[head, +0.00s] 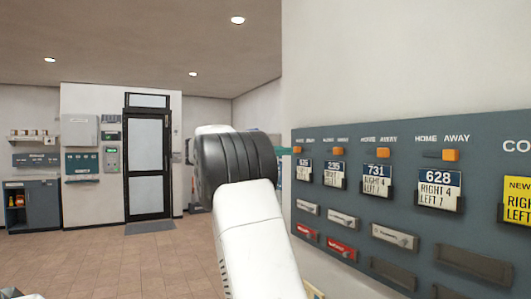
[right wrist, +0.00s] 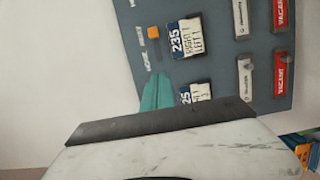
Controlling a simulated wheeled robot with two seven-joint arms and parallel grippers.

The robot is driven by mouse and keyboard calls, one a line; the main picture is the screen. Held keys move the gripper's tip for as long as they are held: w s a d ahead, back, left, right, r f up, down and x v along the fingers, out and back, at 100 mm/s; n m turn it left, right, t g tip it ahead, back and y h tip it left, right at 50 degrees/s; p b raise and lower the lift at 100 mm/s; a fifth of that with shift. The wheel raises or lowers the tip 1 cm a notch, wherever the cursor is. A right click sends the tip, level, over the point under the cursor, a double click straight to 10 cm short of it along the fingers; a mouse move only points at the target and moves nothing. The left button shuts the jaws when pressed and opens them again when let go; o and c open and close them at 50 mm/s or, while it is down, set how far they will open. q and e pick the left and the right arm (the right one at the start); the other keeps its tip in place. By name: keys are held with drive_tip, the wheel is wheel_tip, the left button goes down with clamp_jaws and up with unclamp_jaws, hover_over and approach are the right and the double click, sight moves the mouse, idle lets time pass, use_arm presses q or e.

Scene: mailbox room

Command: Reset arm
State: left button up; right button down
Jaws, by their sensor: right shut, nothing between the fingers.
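My right gripper (head: 287,150) shows in the head view only as a small teal part beside the left end of the wall board (head: 400,236); my own white and black arm hides the rest. In the right wrist view its teal fingers (right wrist: 157,92) are together and empty, pointing at the board beside the 625 card (right wrist: 195,92). The fingers cover the slider place of that row in the wrist view. In the head view an orange slider (head: 298,149) sits just right of the teal part; I cannot tell whether they touch. My left gripper is not visible.
The board carries more orange sliders under HOME AWAY labels, number cards such as 628 (head: 439,190), and white and red VACANT tags (right wrist: 284,75). A black-framed glass door (head: 147,165) and a shelf cabinet (head: 41,205) stand far left. The tiled floor (head: 90,260) between is clear.

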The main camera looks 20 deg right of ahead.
idle(0.3)
drive_tip(key=s+d+f+n+t+y, duration=0.15)
drive_tip(key=s+f+y, duration=0.25)
drive_tip(key=f, duration=0.4)
drive_tip(key=s+f+n+t+y, duration=0.2)
drive_tip(key=s+f+y, duration=0.2)
drive_tip(key=f, duration=0.3)
drive_tip(key=s+a+f+t+y, duration=0.1)
drive_tip(key=s+a+f+y, duration=0.3)
drive_tip(key=a, duration=0.4)
drive_tip(key=s+a+f+t+y, duration=0.2)
drive_tip(key=s+a+f+y, duration=0.2)
drive_tip(key=s+a, duration=0.3)
drive_tip(key=s+a+f+m+t+y, duration=0.1)
drive_tip(key=s+a+f+y, duration=0.3)
drive_tip(key=a, duration=0.5)
drive_tip(key=shift+s+a+f+t, duration=0.15)
drive_tip(key=shift+s+f+t, duration=0.25)
drive_tip(key=shift+s+t, duration=0.6)
drive_tip(key=shift+s+g, duration=0.25)
